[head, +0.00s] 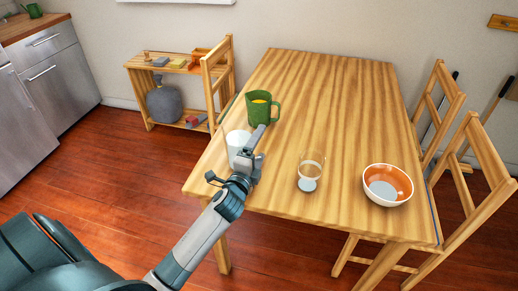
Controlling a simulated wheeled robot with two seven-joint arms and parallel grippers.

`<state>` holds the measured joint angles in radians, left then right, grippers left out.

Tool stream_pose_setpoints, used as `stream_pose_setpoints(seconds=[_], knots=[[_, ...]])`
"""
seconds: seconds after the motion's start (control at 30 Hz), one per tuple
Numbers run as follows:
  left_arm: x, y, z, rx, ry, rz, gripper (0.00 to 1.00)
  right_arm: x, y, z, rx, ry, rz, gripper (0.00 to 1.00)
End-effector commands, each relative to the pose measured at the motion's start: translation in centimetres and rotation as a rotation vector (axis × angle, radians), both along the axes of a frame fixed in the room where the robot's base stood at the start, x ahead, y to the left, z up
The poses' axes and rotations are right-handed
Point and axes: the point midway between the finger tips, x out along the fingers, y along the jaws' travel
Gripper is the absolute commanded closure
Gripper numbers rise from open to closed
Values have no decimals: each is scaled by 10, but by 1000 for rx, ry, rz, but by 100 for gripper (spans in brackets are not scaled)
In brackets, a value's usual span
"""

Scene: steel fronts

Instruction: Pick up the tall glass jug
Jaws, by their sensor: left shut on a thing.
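My left gripper (249,152) reaches over the near left part of the wooden table (330,95). It is shut on a pale, whitish vessel (236,141) that stands at the table's left edge, partly hidden behind the gripper. I cannot tell from its visible part whether this is the tall glass jug. A clear glass vessel (312,161) stands upright on the table to the right of the gripper, apart from it, with no handle showing. My right gripper is not in view.
A green mug (260,109) stands just behind the left gripper. An orange and white bowl (388,185) sits at the near right. Wooden chairs (470,150) stand on the right. A low shelf (150,62) is behind left. The table's far half is clear.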

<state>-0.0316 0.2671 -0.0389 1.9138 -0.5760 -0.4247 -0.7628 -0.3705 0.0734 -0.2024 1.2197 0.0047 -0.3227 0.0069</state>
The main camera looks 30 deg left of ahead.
Motion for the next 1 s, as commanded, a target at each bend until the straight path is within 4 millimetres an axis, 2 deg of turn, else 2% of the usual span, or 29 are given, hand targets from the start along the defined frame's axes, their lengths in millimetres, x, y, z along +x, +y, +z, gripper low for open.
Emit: stream_pose_setpoints(seconds=[0.53, 1.0], knots=[[0, 0, 41, 5, -7, -1, 73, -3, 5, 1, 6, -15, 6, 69], [0, 1, 75, 4, -7, 0, 73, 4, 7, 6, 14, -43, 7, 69]])
